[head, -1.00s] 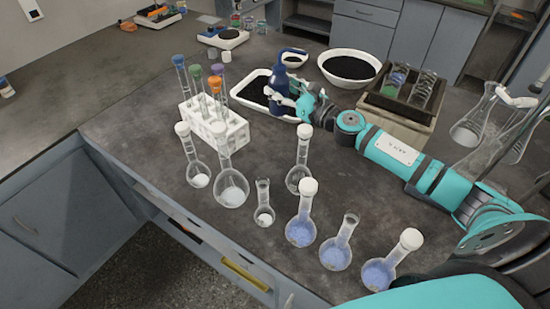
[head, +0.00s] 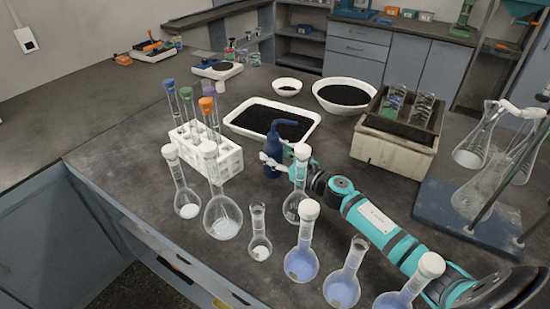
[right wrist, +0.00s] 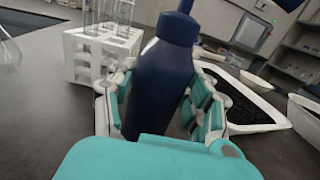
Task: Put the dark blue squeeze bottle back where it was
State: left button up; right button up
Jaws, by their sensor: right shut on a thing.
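The dark blue squeeze bottle (head: 271,157) is upright in my right gripper (head: 279,162), in front of the white tray of black grains (head: 234,124) and right of the white tube rack (head: 229,162). In the right wrist view the fingers of the gripper (right wrist: 163,102) are closed on both sides of the bottle (right wrist: 160,80). Its base is hidden there, and I cannot tell whether it touches the bench. My left gripper is not in view.
A stoppered flask (head: 301,178) stands close to the bottle at the right front. Several more flasks stand along the front. A box of black material (head: 386,152) is at the right. White bowls (head: 346,108) stand behind. Bare bench lies between tray and box.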

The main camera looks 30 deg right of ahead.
aim_at(280, 159)
jog(key=shift+f, duration=0.3)
jog(key=shift+f, duration=0.15)
jog(key=o, duration=0.6)
jog(key=shift+o, duration=0.2)
jog(key=shift+s+d, duration=0.1)
jog(key=shift+s, duration=0.2)
jog(key=b+v, duration=0.1)
jog(key=v, duration=0.5)
jog(key=shift+s+d, duration=0.15)
jog(key=shift+s, duration=0.25)
